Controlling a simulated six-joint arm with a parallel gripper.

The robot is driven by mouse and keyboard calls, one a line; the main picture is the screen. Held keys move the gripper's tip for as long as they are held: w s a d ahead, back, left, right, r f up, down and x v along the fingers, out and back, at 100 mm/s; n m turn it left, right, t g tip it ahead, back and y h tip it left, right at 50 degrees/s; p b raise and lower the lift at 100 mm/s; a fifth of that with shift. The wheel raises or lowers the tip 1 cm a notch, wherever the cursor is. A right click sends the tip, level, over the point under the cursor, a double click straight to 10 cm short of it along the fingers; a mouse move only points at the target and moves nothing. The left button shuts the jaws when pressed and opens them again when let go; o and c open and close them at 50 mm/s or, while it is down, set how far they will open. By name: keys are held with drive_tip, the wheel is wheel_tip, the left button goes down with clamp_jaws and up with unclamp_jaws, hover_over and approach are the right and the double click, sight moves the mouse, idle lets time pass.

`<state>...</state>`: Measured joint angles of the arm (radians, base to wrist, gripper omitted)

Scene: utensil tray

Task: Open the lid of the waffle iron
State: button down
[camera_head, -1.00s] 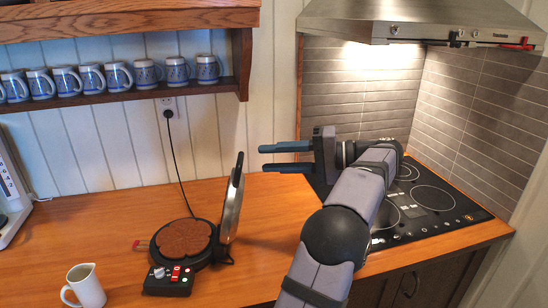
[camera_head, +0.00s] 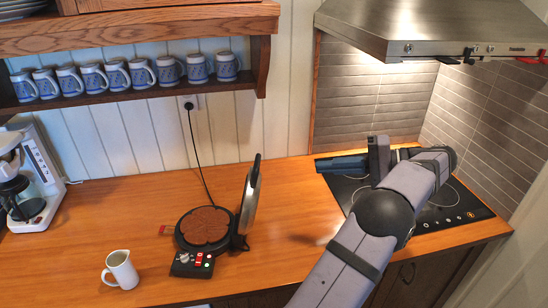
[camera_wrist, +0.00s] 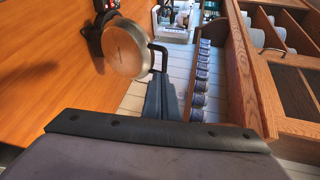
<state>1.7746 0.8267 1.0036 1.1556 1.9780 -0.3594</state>
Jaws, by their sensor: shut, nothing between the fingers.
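The waffle iron (camera_head: 207,262) stands on the wooden counter with its round silver lid (camera_head: 251,195) raised upright on the right side. A brown waffle (camera_head: 206,225) lies on the lower plate. The back of the lid also shows in the wrist view (camera_wrist: 124,47), with a dark handle beside it. My gripper (camera_head: 320,164) is to the right of the waffle iron, over the left edge of the cooktop, and is apart from the lid. Its fingers are shut and empty, and they show in the wrist view (camera_wrist: 160,82).
A white pitcher (camera_head: 121,268) stands left of the waffle iron. A coffee maker (camera_head: 38,190) is at the far left. A shelf with several blue mugs (camera_head: 116,74) hangs above. The counter between waffle iron and cooktop (camera_head: 465,200) is clear. A range hood (camera_head: 430,28) overhangs my arm.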

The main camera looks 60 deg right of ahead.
drive_tip(key=shift+a+f+n, duration=0.25)
drive_tip(key=shift+a+n, duration=0.25)
drive_tip(key=shift+a, duration=0.05)
drive_tip(key=shift+f+b, duration=0.1)
drive_tip(key=shift+b, duration=0.3)
drive_tip(key=r+x, duration=0.1)
drive_tip(key=x, duration=1.2)
drive_tip(key=shift+w+a+p, duration=0.4)
drive_tip(key=shift+p, duration=0.05)
drive_tip(key=shift+r, duration=0.1)
